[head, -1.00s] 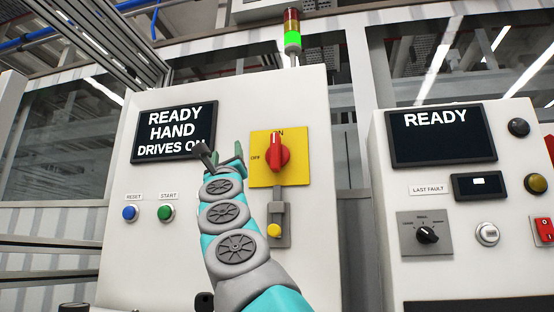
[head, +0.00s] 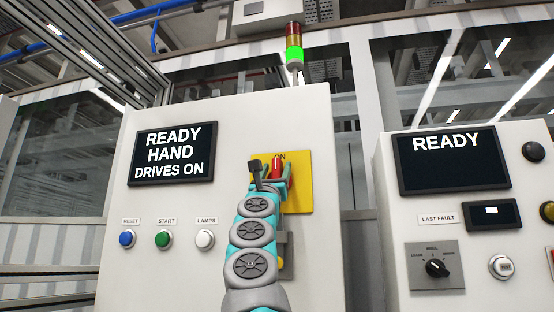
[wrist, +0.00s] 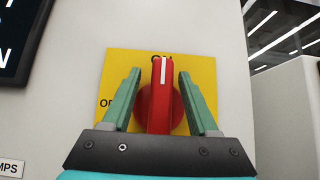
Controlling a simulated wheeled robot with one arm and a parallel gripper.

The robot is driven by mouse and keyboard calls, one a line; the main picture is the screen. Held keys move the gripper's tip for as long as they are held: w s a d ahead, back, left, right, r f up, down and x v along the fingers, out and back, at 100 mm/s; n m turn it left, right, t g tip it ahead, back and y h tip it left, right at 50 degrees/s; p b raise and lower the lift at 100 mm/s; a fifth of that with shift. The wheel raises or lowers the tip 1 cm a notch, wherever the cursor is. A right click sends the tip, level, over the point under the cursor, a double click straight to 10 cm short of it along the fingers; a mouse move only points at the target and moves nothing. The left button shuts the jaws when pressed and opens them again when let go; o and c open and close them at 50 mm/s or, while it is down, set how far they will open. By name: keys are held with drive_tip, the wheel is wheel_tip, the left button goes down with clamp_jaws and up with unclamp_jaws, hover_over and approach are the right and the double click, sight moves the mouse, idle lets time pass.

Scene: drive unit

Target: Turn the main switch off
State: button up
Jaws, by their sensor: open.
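The main switch is a red rotary handle (wrist: 160,98) on a yellow plate (wrist: 206,72) on the white cabinet front. In the wrist view the handle stands upright, its white mark toward ON; the OFF label is at the left, partly hidden. My gripper (wrist: 160,92) is open, one green finger on each side of the handle, with visible gaps. I cannot tell how deep the fingers reach around it. In the head view my gripper (head: 271,175) covers much of the handle (head: 277,166) and the left part of the plate (head: 300,185).
A black screen (head: 172,155) reads READY HAND DRIVES ON. Below it are blue RESET (head: 127,238), green START (head: 163,239) and white LAMPS (head: 205,239) buttons. A signal tower (head: 294,50) glows green. A second panel (head: 400,225) stands right.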

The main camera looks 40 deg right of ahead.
drive_tip(key=shift+w+d+r, duration=0.15)
drive_tip(key=shift+r, duration=0.05)
clamp_jaws()
idle(0.5)
